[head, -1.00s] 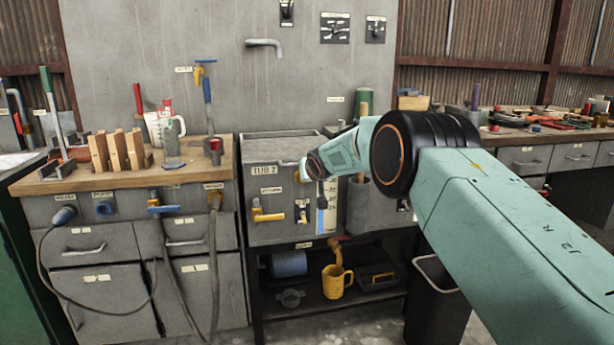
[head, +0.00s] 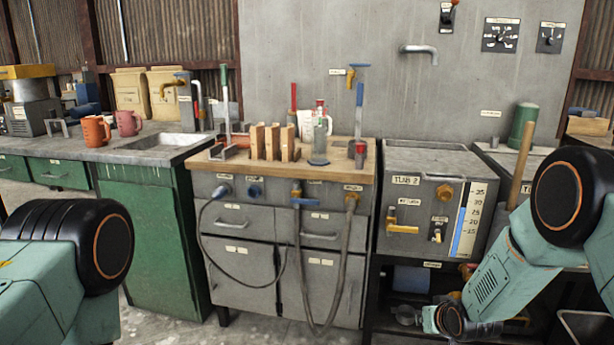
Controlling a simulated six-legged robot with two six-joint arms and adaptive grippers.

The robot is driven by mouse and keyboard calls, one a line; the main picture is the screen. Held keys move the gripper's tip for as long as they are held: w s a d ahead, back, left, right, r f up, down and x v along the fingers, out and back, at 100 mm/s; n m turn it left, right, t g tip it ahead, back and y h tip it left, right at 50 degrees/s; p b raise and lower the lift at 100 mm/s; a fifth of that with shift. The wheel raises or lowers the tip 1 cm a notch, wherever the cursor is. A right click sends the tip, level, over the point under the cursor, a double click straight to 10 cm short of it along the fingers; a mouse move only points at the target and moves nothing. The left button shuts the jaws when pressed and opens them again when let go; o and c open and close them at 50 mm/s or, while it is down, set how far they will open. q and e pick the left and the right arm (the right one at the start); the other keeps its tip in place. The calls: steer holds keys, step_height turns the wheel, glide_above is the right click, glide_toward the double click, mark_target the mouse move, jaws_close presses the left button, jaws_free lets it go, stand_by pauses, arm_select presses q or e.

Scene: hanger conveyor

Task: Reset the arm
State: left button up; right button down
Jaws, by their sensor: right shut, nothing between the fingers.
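My right arm (head: 500,265) comes in from the right and reaches down in front of the grey tank labelled TLAB 2 (head: 425,165). My right gripper (head: 482,331) is low at its end, small and partly hidden by the wrist, near the dark shelf under the tank. It is shut and I see nothing held in it. My left arm (head: 60,260) shows at the lower left only as a teal link and a black joint. My left gripper is out of view.
A wooden-topped bench (head: 340,176) holds wooden blocks (head: 272,142) and bottles. Hoses hang down its drawer front. A sink counter (head: 120,153) with an orange mug (head: 95,133) and a pink mug (head: 128,122) stands left. Bare floor shows in front.

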steer(key=s+a+f+g+p, duration=0.1)
steer(key=s+g, duration=0.3)
steer(key=s, duration=1.8)
steer(key=s+a+f+g+p, duration=0.2)
steer(key=s+a+f+g, duration=0.1)
steer(key=s, duration=2)
steer(key=shift+a+f+g+p, duration=0.3)
steer(key=shift+a+f+g, duration=0.15)
steer(key=shift+g, duration=0.35)
